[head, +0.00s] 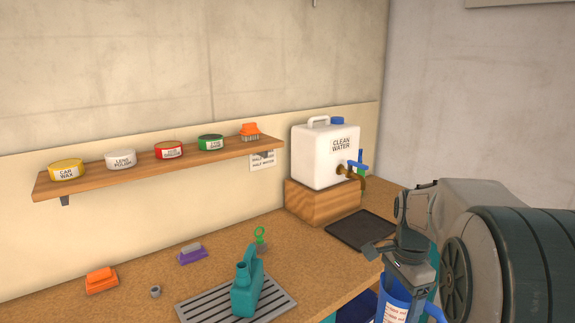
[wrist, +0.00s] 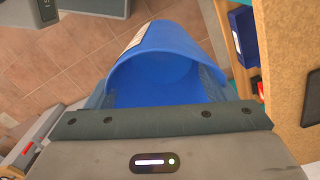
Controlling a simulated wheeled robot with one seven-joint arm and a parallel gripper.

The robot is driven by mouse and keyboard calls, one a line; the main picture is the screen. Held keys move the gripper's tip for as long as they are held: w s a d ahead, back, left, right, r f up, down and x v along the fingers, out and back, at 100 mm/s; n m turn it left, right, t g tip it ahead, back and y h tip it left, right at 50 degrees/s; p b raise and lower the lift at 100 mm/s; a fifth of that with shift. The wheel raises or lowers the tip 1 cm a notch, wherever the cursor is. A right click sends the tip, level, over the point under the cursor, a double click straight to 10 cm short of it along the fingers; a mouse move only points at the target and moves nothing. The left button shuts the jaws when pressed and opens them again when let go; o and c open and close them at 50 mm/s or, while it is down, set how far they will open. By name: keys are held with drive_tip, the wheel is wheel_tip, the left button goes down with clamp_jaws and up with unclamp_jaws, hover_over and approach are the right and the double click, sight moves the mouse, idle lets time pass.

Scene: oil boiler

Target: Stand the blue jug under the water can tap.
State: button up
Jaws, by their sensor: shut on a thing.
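The blue jug (head: 392,307) hangs in my gripper (head: 406,268) at the lower right of the head view, in front of the bench's edge. In the wrist view the jug (wrist: 165,60) shows its open, empty-looking mouth, with a white label on its outside, and my gripper (wrist: 160,100) is shut on it. The white water can (head: 322,158), marked "CLEAN WATER", stands on a wooden block (head: 325,203). Its brass tap (head: 349,172) with a blue handle points right. A black mat (head: 360,231) lies on the bench below the tap, with nothing on it.
A teal can (head: 246,285) stands on a slotted grey tray (head: 272,303). An orange brush (head: 101,280), a purple brush (head: 192,254) and a small metal cup (head: 155,291) are on the bench. A wall shelf (head: 150,172) holds several tins. Tiled floor (wrist: 70,50) shows beneath the jug.

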drive_tip(key=shift+s+a+f+n, duration=0.3)
drive_tip(key=shift+s+f+n, duration=0.2)
drive_tip(key=shift+s, duration=0.05)
drive_tip(key=w+f, duration=0.1)
drive_tip(key=w+f+n, duration=0.1)
drive_tip(key=shift+w+a+f, duration=0.15)
drive_tip(key=shift+a+f, duration=0.25)
drive_tip(key=w+a+f+n, duration=0.1)
drive_tip(key=a+f+n, duration=0.3)
drive_tip(key=f, duration=0.6)
drive_tip(key=w+a+f+n, duration=0.1)
drive_tip(key=a+f+n, duration=0.3)
drive_tip(key=f+n, duration=0.5)
drive_tip(key=shift+f, duration=0.45)
drive_tip(key=shift+d, duration=0.1)
